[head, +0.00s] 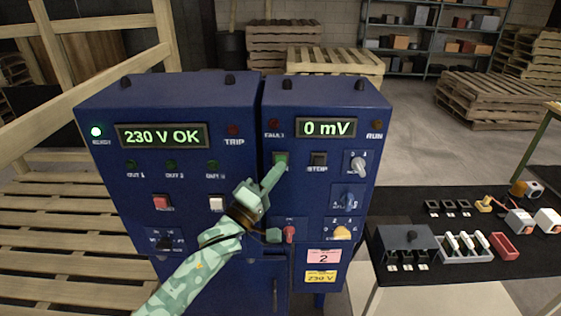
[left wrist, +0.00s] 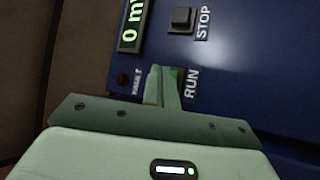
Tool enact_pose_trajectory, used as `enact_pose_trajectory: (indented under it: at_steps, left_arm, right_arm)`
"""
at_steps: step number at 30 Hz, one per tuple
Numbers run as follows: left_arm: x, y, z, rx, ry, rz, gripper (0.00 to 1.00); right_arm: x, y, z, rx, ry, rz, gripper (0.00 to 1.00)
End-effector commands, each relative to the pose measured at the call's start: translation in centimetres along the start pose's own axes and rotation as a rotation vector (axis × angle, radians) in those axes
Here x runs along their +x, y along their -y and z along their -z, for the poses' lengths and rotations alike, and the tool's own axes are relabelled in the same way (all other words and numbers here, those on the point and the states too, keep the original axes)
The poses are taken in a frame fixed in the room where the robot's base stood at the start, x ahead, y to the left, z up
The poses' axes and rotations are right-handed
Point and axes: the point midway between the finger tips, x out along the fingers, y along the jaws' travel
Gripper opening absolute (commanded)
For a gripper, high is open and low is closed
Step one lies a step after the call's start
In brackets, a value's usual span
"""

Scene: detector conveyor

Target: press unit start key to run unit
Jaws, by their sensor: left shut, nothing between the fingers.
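The blue unit on the right (head: 325,95) has a display (head: 326,128) reading "0 mV". Its green key (head: 281,157) sits left of the dark STOP key (head: 318,158). The RUN lamp (head: 377,125) and the FAULT lamp (head: 273,123) look dark. My left gripper (head: 277,171) is shut and empty, its fingertips at the green key and partly covering it. In the left wrist view, the fingers (left wrist: 166,88) point at the panel beside a "RUN" label and hide most of the key. I cannot tell whether they touch it. My right gripper is not in view.
The blue supply unit (head: 180,90) on the left shows "230 V OK" with its READY lamp (head: 96,132) lit green. Knobs (head: 348,200) and a red switch (head: 289,233) sit below the keys. A black-topped table (head: 395,205) with parts stands at right. Pallets (head: 480,98) lie behind.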

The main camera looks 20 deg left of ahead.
Motion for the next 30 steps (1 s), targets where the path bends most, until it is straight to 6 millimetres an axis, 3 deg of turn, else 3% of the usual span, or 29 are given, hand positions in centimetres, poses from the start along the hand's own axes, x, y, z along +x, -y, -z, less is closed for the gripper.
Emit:
enact_pose_trajectory:
  at_steps: [30]
  left_arm:
    - [0.58, 0.43, 0.43, 0.002, 0.000, 0.000, 0.00]
  right_arm:
    - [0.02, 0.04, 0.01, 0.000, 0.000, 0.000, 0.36]
